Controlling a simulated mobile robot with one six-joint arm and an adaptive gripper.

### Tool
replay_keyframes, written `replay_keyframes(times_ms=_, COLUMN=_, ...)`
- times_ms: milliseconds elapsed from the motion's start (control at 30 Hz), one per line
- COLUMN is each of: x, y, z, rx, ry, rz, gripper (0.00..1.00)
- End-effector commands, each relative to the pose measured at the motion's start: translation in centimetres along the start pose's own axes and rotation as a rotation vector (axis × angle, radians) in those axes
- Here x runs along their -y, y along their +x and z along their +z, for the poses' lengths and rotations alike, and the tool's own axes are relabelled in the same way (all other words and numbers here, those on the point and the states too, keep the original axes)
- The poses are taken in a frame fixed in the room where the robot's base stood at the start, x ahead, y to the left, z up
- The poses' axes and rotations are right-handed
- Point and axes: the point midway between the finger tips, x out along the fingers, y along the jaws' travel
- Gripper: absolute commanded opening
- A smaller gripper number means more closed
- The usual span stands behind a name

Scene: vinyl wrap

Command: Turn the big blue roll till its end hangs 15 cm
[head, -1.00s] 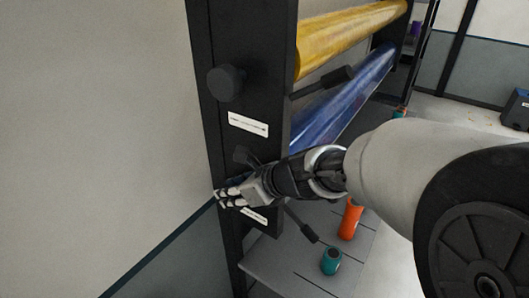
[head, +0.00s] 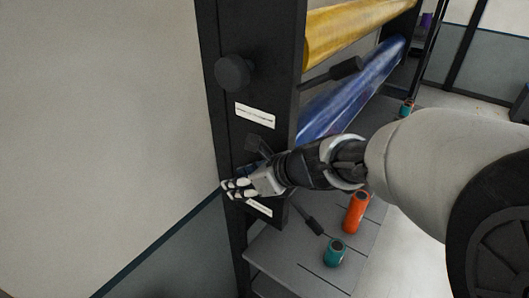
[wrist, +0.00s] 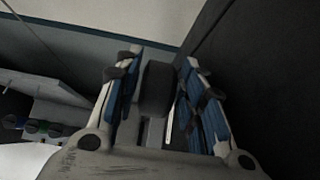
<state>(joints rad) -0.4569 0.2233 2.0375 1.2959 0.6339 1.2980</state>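The blue roll (head: 350,92) lies across the dark rack below a yellow roll (head: 360,28). My arm covers part of the blue roll; its loose end cannot be made out. A dark knob (head: 258,145) sits on the rack's side post, just above my gripper (head: 236,188). My gripper is beside the post, near its lower label. In the wrist view, its blue-padded fingers (wrist: 160,85) are parted, with a dark rounded knob (wrist: 158,90) seen between them. I cannot tell whether either finger touches it.
A larger round knob (head: 233,73) and a black handle (head: 332,74) are higher on the rack. Another handle (head: 308,217) slants below my wrist. A bare wall is at left.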

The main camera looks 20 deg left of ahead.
Motion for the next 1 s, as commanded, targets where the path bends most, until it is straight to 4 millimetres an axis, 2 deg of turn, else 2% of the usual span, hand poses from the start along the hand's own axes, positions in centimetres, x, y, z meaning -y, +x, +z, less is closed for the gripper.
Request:
replay_keyframes(times_ms=300, x=0.1, y=-6.9, z=0.1, rx=0.002, ry=-0.002, rz=-0.005, gripper=0.37)
replay_keyframes(times_ms=500, x=0.0, y=-9.6, z=0.0, rx=0.0, ry=-0.001, rz=-0.002, gripper=0.37)
replay_keyframes(times_ms=667, x=-0.1, y=-10.3, z=0.0, rx=-0.001, ry=0.0, rz=0.001, gripper=0.37)
replay_keyframes(times_ms=1000, x=-0.1, y=-10.2, z=-0.3, rx=0.003, ry=0.003, rz=0.003, gripper=0.37)
